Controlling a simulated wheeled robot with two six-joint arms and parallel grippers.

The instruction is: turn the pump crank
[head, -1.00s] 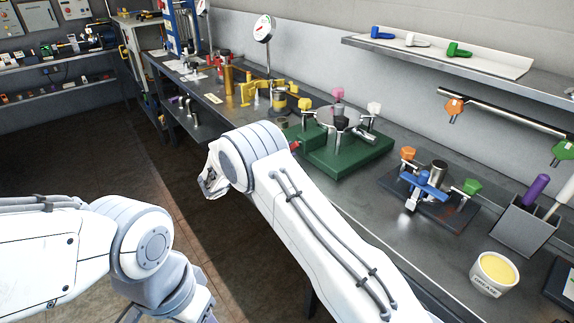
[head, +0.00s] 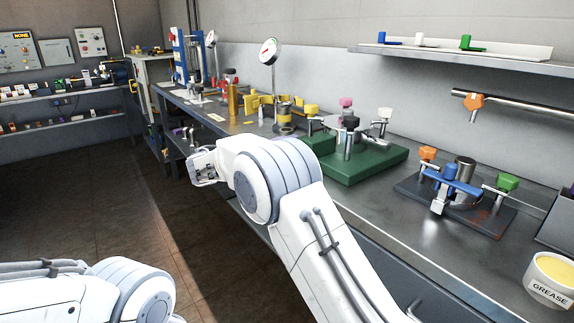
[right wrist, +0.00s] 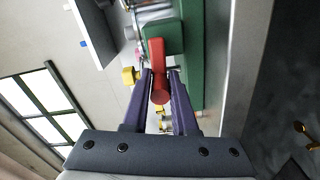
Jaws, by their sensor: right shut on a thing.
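The red crank handle (right wrist: 158,72) shows in the right wrist view, in front of a green body (right wrist: 193,70). My right gripper (right wrist: 160,85) has its two purple fingers on either side of the red handle and is shut on it. The handle's rounded end sticks out between the fingers toward the camera.
On the bench stand a green base (head: 365,165) with coloured knobs, a blue-handled fixture (head: 452,182) and a grease tub (head: 551,283). A dial gauge (head: 268,52) rises behind. A yellow knob (right wrist: 129,76) is close beside the fingers. The floor at left is clear.

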